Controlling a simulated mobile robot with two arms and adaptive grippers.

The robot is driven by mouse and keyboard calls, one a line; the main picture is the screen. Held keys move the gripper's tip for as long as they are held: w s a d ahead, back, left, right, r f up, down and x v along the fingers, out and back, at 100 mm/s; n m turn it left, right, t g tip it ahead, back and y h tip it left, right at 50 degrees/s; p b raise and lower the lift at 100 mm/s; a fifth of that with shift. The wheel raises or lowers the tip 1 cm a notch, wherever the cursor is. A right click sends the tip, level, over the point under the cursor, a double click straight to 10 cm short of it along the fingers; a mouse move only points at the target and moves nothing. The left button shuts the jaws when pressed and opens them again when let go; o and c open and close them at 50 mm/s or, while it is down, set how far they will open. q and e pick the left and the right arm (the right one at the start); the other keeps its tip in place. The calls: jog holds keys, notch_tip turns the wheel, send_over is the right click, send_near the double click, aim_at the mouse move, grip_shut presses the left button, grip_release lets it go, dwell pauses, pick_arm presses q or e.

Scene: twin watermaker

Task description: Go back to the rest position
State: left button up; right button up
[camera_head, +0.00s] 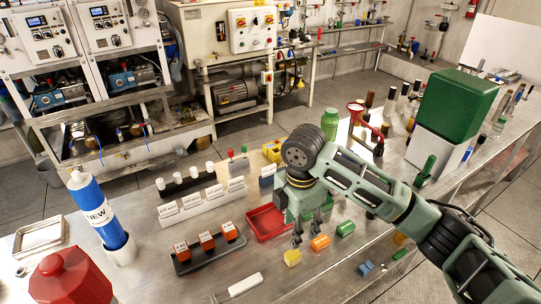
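My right arm reaches in from the right, and its gripper (307,229) points down over the metal table (205,280). Its two fingers are apart, with nothing visible between them. The fingertips are just behind a yellow block (292,257) and an orange block (320,243); I cannot tell whether they touch them. A green block (345,229) lies to the right. My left gripper and arm are not in view.
A red tray (262,230) lies just left of my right gripper. A rack with orange-red blocks (207,242), a blue "NEW" cylinder (97,207) and a red object (68,281) are further left. A green-topped white box (455,105) stands at right.

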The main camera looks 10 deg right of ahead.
jog(key=s+a+f+m+y, duration=0.1)
jog(key=s+a+f+m, duration=0.1)
jog(key=s+f, duration=0.1)
jog(key=s+a+f+m+t+y, duration=0.1)
jog(key=s+a+f+m, duration=0.1)
jog(key=s+a+f, duration=0.1)
jog(key=s+a+f+m+y, duration=0.1)
jog(key=s+a+f+m, duration=0.1)
jog(key=s+f+m, duration=0.1)
jog(key=shift+s+a+f+t, duration=0.15)
jog(key=shift+s+a, duration=0.05)
jog(key=shift+s, duration=0.25)
jog(key=shift+s+a+f+t, duration=0.1)
jog(key=shift+s+a+t, duration=0.05)
jog(key=shift+s, duration=0.3)
jog(key=s+d+f+m+t+h, duration=0.2)
jog(key=s+d+f+m+h, duration=0.1)
jog(key=s+d+m, duration=1)
notch_tip(320, 180, down, 26)
jog(key=s+g+b, duration=0.1)
jog(key=s+b, duration=0.1)
jog(key=s+d+f+g+b, duration=0.1)
jog(key=s+d+f+b, duration=0.1)
jog(key=s+f, duration=1.4)
notch_tip(320, 180, down, 4)
jog(key=shift+s+d+g, duration=0.25)
jog(key=shift+d+g, duration=0.05)
jog(key=shift+d, duration=0.15)
